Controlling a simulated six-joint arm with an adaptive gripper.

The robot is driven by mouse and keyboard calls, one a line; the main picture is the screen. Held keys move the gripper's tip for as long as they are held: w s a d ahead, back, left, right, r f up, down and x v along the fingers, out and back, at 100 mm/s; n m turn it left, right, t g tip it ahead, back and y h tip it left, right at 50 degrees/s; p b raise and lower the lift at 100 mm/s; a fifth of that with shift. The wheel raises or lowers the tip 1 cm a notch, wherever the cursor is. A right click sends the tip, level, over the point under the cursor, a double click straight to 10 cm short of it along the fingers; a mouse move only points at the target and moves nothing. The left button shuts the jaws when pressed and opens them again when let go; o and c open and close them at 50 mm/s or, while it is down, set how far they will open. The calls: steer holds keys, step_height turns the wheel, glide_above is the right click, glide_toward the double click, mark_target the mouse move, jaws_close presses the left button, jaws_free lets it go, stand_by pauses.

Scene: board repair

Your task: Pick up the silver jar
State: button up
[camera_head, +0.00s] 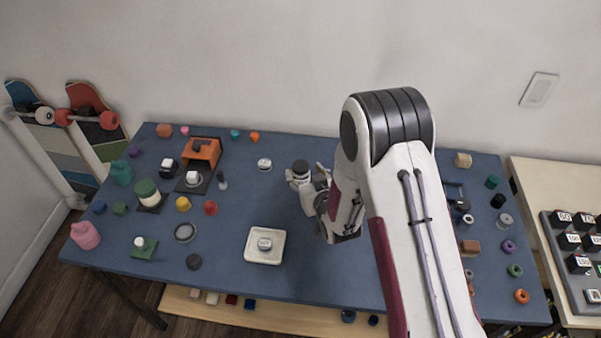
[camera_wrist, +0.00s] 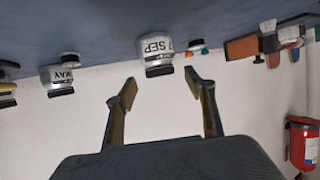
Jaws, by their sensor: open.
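My gripper (camera_wrist: 161,84) is open and empty in the wrist view, its two fingers spread. Beyond the fingertips and apart from them is a pale jar marked SEP (camera_wrist: 157,50), with a dark end. The wrist picture is upside down. A second pale jar marked MAY (camera_wrist: 59,76) is off to its left. In the head view a small silver-topped jar (camera_head: 264,163) stands at the back of the table. Another pale labelled jar (camera_head: 265,242) sits in the white tray. I cannot tell for certain which is the silver jar. The fingertips are unclear in the head view.
The blue table (camera_head: 235,218) holds many small parts. An orange-and-black device (camera_head: 205,150) stands at the back left. The white tray's rim (camera_head: 249,257) is near the front edge. My arm hides part of the table's right side. Bare table surrounds the silver-topped jar.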

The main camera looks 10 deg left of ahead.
mark_target(303, 172)
steer(key=shift+f+x, duration=0.15)
steer(key=shift+x, duration=1.15)
steer(key=shift+f+x, duration=0.1)
steer(key=shift+x, duration=1.15)
steer(key=shift+s, duration=0.1)
steer(key=c, duration=1.3)
